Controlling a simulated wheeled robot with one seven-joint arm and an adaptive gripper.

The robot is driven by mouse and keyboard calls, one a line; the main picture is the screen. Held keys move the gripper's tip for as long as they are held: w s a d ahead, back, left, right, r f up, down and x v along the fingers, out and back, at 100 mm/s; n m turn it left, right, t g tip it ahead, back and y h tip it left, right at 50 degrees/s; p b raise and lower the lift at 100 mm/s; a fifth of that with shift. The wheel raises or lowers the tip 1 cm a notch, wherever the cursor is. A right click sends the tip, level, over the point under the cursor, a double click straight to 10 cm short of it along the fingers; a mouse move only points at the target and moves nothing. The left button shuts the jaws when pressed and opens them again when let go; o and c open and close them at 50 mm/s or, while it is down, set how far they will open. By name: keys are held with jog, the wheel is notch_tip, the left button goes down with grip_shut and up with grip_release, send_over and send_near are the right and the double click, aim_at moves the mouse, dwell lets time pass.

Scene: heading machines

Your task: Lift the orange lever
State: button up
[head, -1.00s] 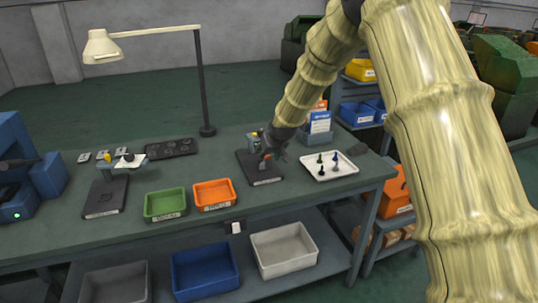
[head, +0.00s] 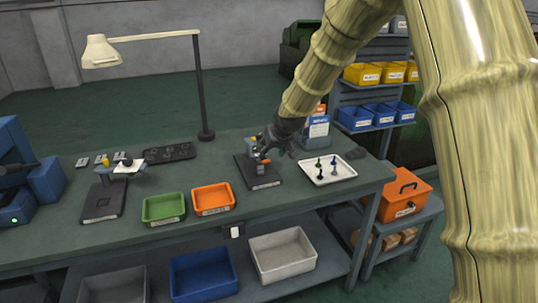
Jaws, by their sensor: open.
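A small device with a grey body and a yellowish-orange part (head: 256,143) stands on a black base plate (head: 262,182) on the workbench.
A white tray (head: 343,175) with several small pegs lies right of the plate. Green (head: 164,208) and orange (head: 212,197) bins stand to its front left. A lamp (head: 203,100) rises behind. A blue-grey holder (head: 317,131) stands behind my gripper.

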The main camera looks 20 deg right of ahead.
jog(key=shift+v, duration=1.85)
jog(key=shift+f, duration=0.1)
jog(key=s+a+f+g, duration=0.1)
jog(key=s+f, duration=0.7)
jog(key=f, duration=0.4)
jog(key=s+a+f+g, duration=0.1)
jog(key=s+f+g, duration=0.1)
jog(key=s+f, duration=0.7)
jog(key=s+a+f+g, duration=0.15)
jog(key=s+f, duration=0.45)
jog(key=f, duration=0.8)
jog(key=s+f+g, duration=0.1)
jog(key=s+f, duration=0.3)
jog(key=s, duration=0.6)
jog(key=s+f+g, duration=0.1)
jog(key=s+f, duration=0.3)
jog(key=s, duration=0.7)
jog(key=s+f+g, duration=0.1)
jog(key=s+f, duration=0.3)
jog(key=s, duration=0.6)
jog(key=shift+s+a+f+m, duration=0.25)
jog(key=shift+s+a+m, duration=0.1)
jog(key=shift+a+m, duration=0.1)
